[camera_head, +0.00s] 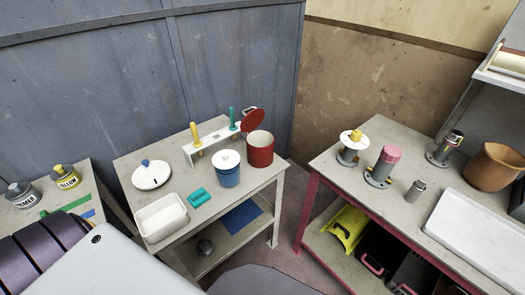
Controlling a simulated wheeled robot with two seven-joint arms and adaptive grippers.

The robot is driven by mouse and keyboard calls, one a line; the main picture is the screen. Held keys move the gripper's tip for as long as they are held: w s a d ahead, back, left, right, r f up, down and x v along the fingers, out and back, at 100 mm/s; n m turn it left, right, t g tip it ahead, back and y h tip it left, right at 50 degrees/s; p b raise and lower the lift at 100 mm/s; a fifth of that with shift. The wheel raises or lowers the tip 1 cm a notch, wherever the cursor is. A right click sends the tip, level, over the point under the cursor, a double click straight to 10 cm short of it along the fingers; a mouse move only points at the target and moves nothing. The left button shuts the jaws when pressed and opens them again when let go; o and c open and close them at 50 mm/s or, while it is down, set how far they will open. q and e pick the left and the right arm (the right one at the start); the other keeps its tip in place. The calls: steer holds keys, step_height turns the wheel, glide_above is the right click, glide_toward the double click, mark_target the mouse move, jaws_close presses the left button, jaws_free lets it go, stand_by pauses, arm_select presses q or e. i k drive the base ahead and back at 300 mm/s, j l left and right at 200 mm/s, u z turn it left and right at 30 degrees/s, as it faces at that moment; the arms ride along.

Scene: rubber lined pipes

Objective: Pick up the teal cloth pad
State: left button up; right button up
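A small teal pad (199,197) with rounded edges lies on the top of the middle grey table (130,176). It is to the right of a white open tray (160,234) and to the left of a blue pot with a white lid (228,176). Nothing covers it. Neither of my grippers is in view.
A white round lid (151,181) with a blue knob, a white rack (196,147) with yellow and teal handled tools, and a red canister (260,158) with its lid open share the table. A red-framed bench (318,171) stands to the right, beyond a floor gap.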

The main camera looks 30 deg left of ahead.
mark_target(199, 197)
steer(key=u, duration=1.65)
